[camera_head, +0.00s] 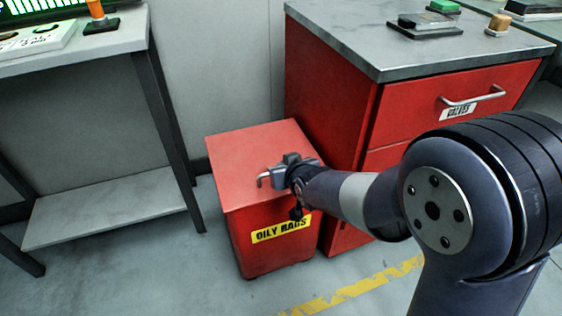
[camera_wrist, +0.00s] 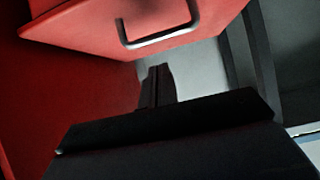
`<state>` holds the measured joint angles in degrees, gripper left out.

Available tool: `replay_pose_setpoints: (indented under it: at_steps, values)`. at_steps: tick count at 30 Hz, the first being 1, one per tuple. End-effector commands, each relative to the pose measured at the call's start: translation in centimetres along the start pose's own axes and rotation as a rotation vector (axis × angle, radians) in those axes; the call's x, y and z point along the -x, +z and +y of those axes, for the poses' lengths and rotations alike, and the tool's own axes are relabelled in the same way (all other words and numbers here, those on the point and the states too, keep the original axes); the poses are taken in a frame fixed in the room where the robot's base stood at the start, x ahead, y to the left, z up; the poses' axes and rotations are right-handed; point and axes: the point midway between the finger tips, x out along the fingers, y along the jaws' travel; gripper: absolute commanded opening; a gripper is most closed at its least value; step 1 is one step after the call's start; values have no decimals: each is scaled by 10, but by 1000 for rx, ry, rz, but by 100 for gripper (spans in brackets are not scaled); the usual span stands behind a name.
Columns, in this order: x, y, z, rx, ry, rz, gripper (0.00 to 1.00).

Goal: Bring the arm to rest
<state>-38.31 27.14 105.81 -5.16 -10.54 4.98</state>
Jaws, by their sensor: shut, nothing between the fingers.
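My arm reaches from the right side of the head view to the red bin, with my gripper (camera_head: 289,168) over the bin's front right part. In the wrist view my gripper's dark fingers (camera_wrist: 157,85) are together with nothing between them. The red bin (camera_head: 248,150) has a closed lid and a yellow label reading "OILY RAGS". Its bent metal handle (camera_head: 264,180) shows just left of my gripper. In the wrist view the handle (camera_wrist: 160,38) stands ahead of the fingertips, seemingly apart from them. My forearm and gripper hide part of the bin.
A red cabinet (camera_head: 330,100) with a grey top and a drawer labelled "VALVES" stands right of the bin, close behind my arm. A grey workbench (camera_head: 75,48) with a lower shelf stands at left. Floor in front of the bin is clear, with a yellow stripe.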

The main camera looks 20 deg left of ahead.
Motion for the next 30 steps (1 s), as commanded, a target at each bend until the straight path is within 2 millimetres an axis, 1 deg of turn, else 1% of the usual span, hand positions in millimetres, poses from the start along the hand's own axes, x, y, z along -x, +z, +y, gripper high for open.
replay_pose_setpoints:
  at_steps: [1, 6, 12, 18, 26, 30]
  values:
    - [9, 5, 0, -1, 0, 0, 0]
    - [32, 23, 1, -2, 1, 4, 0]
    - [49, 37, 1, -1, 1, 7, 0]
    - [54, 42, 1, -1, 1, 7, 0]
    - [53, 42, 1, -1, 1, 8, 0]
    - [49, 38, 1, -1, 0, 9, 0]
